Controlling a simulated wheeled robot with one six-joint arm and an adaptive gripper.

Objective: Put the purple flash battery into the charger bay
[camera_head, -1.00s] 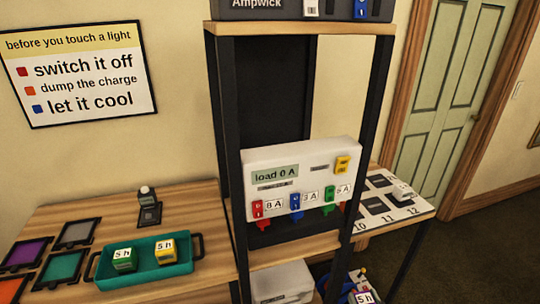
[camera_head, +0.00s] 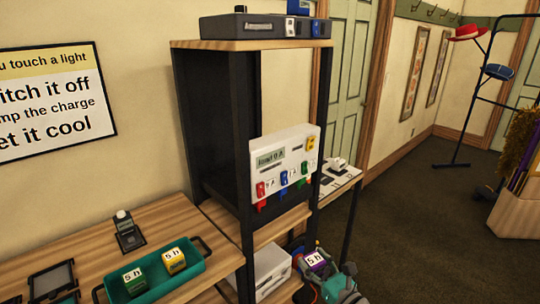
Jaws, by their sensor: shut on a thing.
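The purple flash battery (camera_head: 315,262), with a white "5 h" label on top, is at the lower middle, in front of the shelf unit's right side. My gripper (camera_head: 317,269) is shut on it; the fingers are small and partly hidden by the battery and my arm. The likely charger is a dark grey box (camera_head: 265,26) on top of the shelf unit, well above my gripper. I cannot make out an empty bay from here.
A white load panel (camera_head: 284,163) with coloured switches hangs in the shelf unit. A teal tray (camera_head: 190,276) with a green battery (camera_head: 134,280) and a yellow battery (camera_head: 174,260) sits on the left table. Shelf posts (camera_head: 247,180) stand left of my gripper.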

